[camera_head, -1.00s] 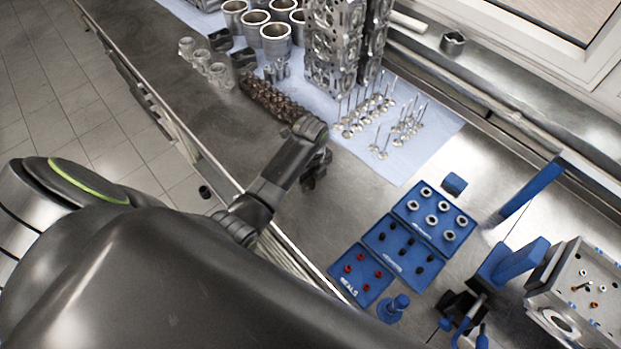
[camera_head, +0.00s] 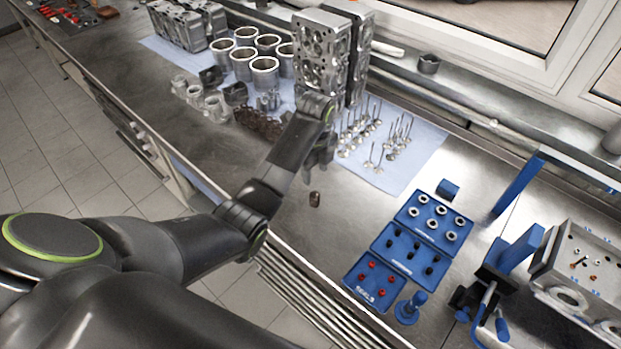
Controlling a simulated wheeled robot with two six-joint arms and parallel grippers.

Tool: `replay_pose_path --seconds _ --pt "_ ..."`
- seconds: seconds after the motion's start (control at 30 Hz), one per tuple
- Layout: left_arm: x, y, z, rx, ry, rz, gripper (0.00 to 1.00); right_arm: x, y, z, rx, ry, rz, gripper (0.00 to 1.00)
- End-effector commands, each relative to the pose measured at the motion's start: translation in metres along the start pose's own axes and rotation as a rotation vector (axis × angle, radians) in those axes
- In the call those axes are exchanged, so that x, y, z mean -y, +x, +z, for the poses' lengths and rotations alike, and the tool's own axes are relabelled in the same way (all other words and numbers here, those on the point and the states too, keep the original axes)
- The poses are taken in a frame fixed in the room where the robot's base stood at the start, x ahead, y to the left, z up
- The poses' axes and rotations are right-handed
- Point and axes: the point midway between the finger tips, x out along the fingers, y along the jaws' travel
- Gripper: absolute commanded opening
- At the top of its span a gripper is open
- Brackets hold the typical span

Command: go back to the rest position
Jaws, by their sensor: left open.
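My left gripper (camera_head: 320,160) hangs above the steel workbench, between the valves and the bench's front edge. Its dark fingers point down and look empty and apart, partly hidden by the wrist. A small dark brown piece (camera_head: 315,199) stands on the bare bench just below and apart from the fingers. My left arm reaches in from the lower left across the front edge. My right gripper is not in view.
Blue parts trays (camera_head: 408,248), a blue-handled tool (camera_head: 485,295) and a metal block (camera_head: 590,270) stand to the right. Floor lies left.

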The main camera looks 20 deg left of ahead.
Motion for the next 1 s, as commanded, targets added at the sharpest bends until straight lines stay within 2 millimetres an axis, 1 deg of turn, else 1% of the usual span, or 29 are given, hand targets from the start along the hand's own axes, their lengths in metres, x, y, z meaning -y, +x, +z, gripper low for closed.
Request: replay_pose_path --seconds 0.03,0.1,0.17,0.33,0.47,0.57,0.67,0.77,0.9,0.97,1.0 --pt "0.0 0.0 0.0 0.0 0.0 0.0 0.47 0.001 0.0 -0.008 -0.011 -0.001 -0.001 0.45" --pt "0.0 0.0 0.0 0.0 0.0 0.0 0.47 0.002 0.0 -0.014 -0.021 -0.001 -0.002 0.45" --pt "0.0 0.0 0.0 0.0 0.0 0.0 0.47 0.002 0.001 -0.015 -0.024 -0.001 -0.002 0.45" --pt "0.0 0.0 0.0 0.0 0.0 0.0 0.47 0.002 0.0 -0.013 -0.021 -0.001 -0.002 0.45" --pt "-0.001 0.001 0.0 0.0 -0.004 0.0 0.47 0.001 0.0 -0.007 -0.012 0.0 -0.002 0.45" --pt "-0.009 0.008 0.0 0.002 -0.049 -0.006 0.47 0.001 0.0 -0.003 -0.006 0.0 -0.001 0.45" --pt "-0.03 0.024 0.001 0.008 -0.167 -0.024 0.47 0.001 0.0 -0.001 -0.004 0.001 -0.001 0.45" --pt "-0.063 0.044 0.001 0.015 -0.348 -0.054 0.47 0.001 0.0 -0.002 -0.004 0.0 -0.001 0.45" --pt "-0.114 0.064 -0.002 0.021 -0.627 -0.106 0.47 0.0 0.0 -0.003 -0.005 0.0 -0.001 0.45" --pt "-0.137 0.069 -0.003 0.021 -0.747 -0.13 0.47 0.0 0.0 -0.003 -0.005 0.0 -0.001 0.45" --pt "-0.153 0.071 -0.005 0.02 -0.827 -0.145 0.47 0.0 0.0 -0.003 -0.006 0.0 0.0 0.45"
